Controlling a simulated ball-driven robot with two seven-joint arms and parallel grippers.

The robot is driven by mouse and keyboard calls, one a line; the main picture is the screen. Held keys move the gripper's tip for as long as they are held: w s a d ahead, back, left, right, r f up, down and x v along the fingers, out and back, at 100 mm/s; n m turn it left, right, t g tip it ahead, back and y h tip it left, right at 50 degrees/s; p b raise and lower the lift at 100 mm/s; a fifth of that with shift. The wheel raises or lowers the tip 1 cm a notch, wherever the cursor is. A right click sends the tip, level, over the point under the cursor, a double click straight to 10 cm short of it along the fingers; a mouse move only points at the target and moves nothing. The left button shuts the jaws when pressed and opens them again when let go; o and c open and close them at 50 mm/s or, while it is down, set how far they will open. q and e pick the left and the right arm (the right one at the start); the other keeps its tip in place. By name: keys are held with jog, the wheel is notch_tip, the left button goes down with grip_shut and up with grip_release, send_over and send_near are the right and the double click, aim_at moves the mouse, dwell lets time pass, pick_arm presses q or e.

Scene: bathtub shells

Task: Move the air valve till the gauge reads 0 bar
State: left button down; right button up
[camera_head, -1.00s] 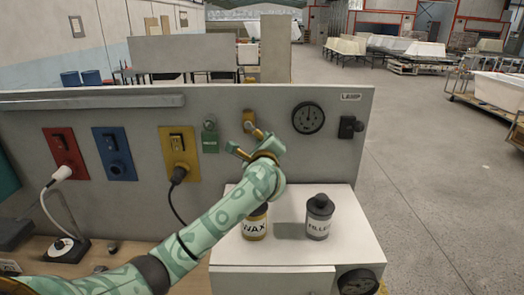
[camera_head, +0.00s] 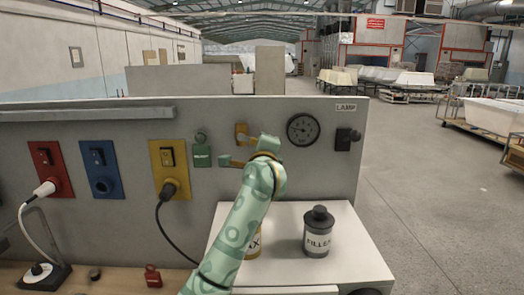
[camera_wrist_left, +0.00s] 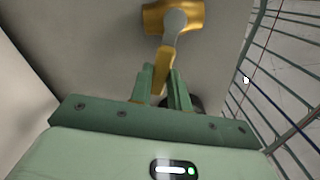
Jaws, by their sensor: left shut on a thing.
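The air valve (camera_head: 241,131) is a brass-coloured fitting on the grey panel, left of the round gauge (camera_head: 303,129). My left gripper (camera_head: 248,151) is in front of the panel just below the valve. In the left wrist view the brass valve body (camera_wrist_left: 174,18) is at the top, and its lever (camera_wrist_left: 163,68) runs down between the green fingers of my left gripper (camera_wrist_left: 166,84), which are shut on it. In the head view my arm and gripper hide the lever. The gauge has a dark dial; its numbers are too small to read. My right gripper is not in view.
A dark bottle marked FILLER (camera_head: 318,233) and a WAX can (camera_head: 254,243), partly hidden by my arm, stand on the white cabinet (camera_head: 352,250). Red, blue and yellow sockets (camera_head: 101,171) are on the left; a black cable hangs from the yellow one.

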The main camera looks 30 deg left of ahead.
pick_arm(q)
jog(key=c, duration=1.3)
grip_release()
jog(key=b+v, duration=0.1)
jog(key=v, duration=1.5)
jog(key=shift+s+b, duration=0.25)
jog(key=shift+b, duration=0.1)
